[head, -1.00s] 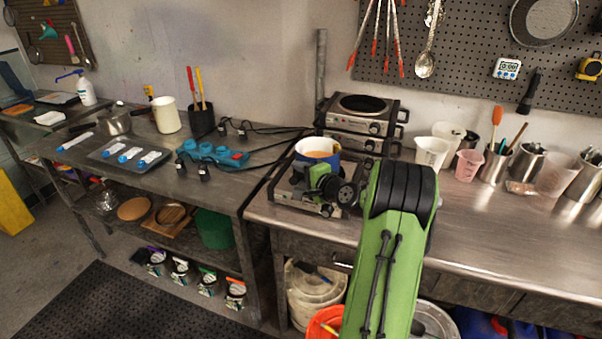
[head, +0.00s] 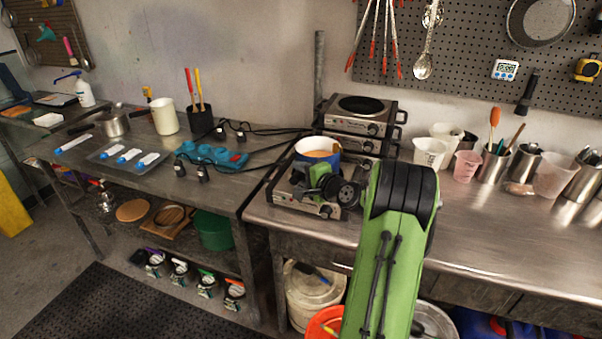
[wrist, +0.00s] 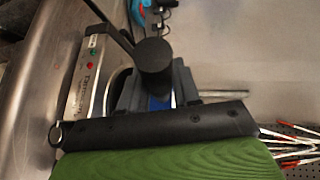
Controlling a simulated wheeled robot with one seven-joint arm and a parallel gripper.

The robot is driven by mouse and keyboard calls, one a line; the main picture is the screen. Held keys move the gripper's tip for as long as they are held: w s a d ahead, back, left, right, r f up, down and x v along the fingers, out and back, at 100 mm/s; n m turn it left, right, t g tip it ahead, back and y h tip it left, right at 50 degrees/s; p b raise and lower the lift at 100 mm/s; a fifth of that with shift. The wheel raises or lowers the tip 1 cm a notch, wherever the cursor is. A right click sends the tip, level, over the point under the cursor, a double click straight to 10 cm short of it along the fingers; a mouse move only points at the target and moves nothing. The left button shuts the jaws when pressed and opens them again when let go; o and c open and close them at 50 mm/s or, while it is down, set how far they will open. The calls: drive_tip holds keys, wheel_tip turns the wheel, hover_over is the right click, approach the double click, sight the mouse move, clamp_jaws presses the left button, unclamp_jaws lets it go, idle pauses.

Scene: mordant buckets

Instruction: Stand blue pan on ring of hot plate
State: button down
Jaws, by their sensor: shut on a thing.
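The blue pan (head: 304,153), with a pale rim and a tan inside, is upright over the front hot plate (head: 325,209). My gripper (head: 314,180) is in front of the pan, low over the plate, and is shut on it. The grip point and the pan's underside are hidden by my green and black arm parts, so I cannot tell whether the pan touches the ring. In the wrist view a sliver of blue pan (wrist: 158,103) shows behind dark gripper parts, beside the hot plate's panel (wrist: 90,75) with red and green lights.
More hot plates (head: 363,122) are stacked just behind. Black cables lie to the left, near a blue mould (head: 212,154). White and pink cups (head: 466,164) and metal beakers stand to the right. The right bench front is clear.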

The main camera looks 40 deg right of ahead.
drive_tip(key=shift+f+b, duration=0.2)
drive_tip(key=shift+b, duration=0.15)
idle(0.3)
drive_tip(key=c, duration=0.7)
unclamp_jaws()
drive_tip(key=shift+c, duration=0.2)
drive_tip(key=shift+s+f, duration=0.1)
drive_tip(key=shift+f, duration=0.15)
drive_tip(key=v, duration=1.5)
drive_tip(key=shift+s+r, duration=0.15)
drive_tip(key=shift+s, duration=0.2)
